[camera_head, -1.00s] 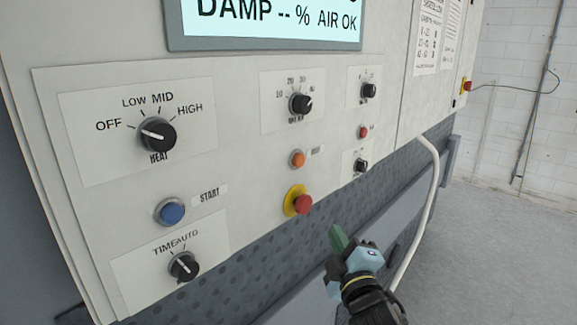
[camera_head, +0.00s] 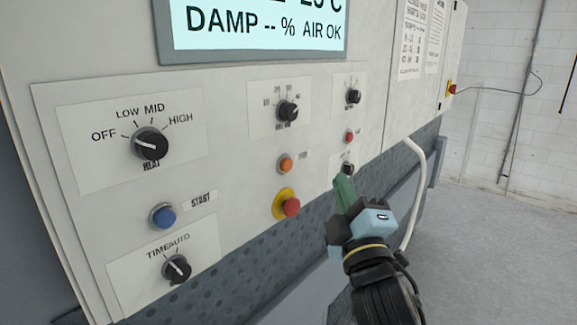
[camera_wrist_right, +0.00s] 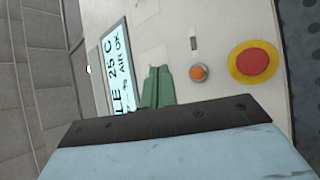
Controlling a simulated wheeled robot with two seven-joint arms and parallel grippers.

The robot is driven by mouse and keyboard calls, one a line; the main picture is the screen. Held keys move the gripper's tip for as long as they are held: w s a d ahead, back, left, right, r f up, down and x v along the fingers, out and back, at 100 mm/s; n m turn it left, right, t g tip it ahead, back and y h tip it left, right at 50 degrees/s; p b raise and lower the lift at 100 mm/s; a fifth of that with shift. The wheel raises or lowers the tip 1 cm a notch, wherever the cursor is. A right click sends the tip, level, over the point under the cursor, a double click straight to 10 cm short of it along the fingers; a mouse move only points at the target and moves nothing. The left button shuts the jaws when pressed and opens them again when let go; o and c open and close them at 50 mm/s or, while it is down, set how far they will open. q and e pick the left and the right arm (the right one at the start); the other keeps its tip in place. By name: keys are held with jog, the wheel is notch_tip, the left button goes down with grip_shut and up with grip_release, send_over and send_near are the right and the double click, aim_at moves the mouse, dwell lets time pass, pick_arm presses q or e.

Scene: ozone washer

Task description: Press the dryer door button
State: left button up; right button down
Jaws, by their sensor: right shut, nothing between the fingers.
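The white control panel (camera_head: 225,135) carries several buttons: a blue one (camera_head: 162,215) labelled START, an orange one (camera_head: 285,163), and a small red one (camera_head: 349,137) at the right. I cannot read which is the dryer door button. My right gripper (camera_head: 343,183) is shut and empty, its green fingers pointing up at the panel just below the small lower-right knob (camera_head: 348,168). In the right wrist view the shut fingers (camera_wrist_right: 157,86) show in front of the panel, left of the orange button (camera_wrist_right: 198,72). I cannot tell whether they touch anything. My left gripper is out of view.
A red mushroom button on a yellow ring (camera_head: 290,206) sits below the orange button, left of my right gripper. Dial knobs include HEAT (camera_head: 151,145) and TIME/AUTO (camera_head: 176,268). A display (camera_head: 258,24) is above. A white pipe (camera_head: 419,190) runs down at the right. Open floor (camera_head: 500,240) lies beyond.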

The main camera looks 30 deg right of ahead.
aim_at(286, 165)
jog(key=w+a+b, duration=0.1)
jog(key=w+a, duration=0.2)
jog(key=w, duration=0.4)
jog(key=shift+w+a, duration=0.15)
jog(key=shift+w, duration=0.25)
jog(key=shift+w, duration=0.15)
dwell(1.7)
jog(key=shift+w+a, duration=0.15)
jog(key=shift+w, duration=0.1)
jog(key=shift+w+a, duration=0.2)
jog(key=shift+w, duration=0.25)
dwell(0.7)
jog(key=shift+s, duration=0.1)
jog(key=shift+s+d, duration=0.35)
jog(key=shift+s, duration=0.4)
